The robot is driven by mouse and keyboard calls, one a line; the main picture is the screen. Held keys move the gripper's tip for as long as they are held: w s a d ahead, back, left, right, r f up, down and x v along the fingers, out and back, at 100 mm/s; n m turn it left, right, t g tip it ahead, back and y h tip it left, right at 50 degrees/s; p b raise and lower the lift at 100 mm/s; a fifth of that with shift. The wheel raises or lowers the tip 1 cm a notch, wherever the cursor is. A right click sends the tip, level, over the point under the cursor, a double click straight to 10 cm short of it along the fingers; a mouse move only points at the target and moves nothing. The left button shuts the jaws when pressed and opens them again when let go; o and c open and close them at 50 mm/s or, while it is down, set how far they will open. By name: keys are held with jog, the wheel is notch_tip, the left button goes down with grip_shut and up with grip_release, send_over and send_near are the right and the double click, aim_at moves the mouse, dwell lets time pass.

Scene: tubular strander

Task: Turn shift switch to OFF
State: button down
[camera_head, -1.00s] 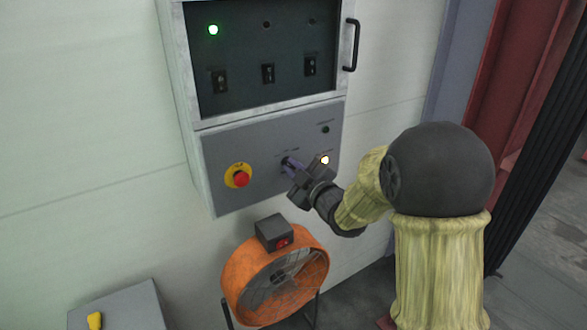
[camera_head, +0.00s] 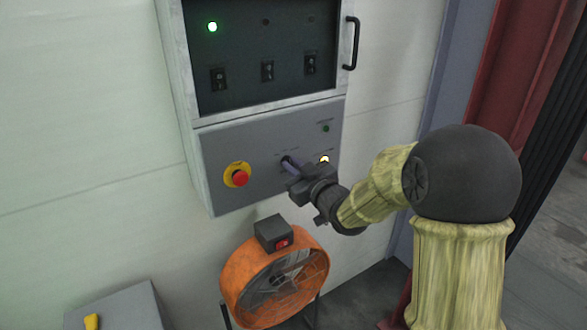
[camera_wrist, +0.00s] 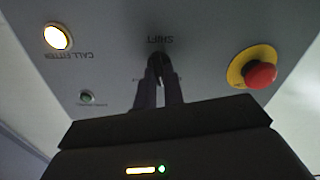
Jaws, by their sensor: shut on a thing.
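The shift switch (camera_wrist: 155,64) is a small dark knob below the upside-down SHIFT label in the wrist view. My gripper (camera_wrist: 159,82) is shut on it, with both fingers along its sides. In the head view my gripper (camera_head: 288,163) is at the middle of the grey lower panel (camera_head: 225,150), and its fingers hide most of the switch. The position marks beside the switch are too small and covered to read.
A red emergency button (camera_head: 240,178) on a yellow disc is left of the switch. A lit call-fitter lamp (camera_wrist: 57,37) and a small green button (camera_wrist: 87,97) are on the other side. An orange fan (camera_head: 243,268) stands below, and a door handle (camera_head: 351,44) is above.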

jog(key=shift+d+m, duration=0.1)
jog(key=shift+m, duration=1.2)
jog(key=c, duration=1.5)
grip_release()
jog(key=b+v, duration=0.3)
jog(key=v, duration=1.4)
jog(key=shift+s+d, duration=0.1)
jog(key=shift+d, duration=0.05)
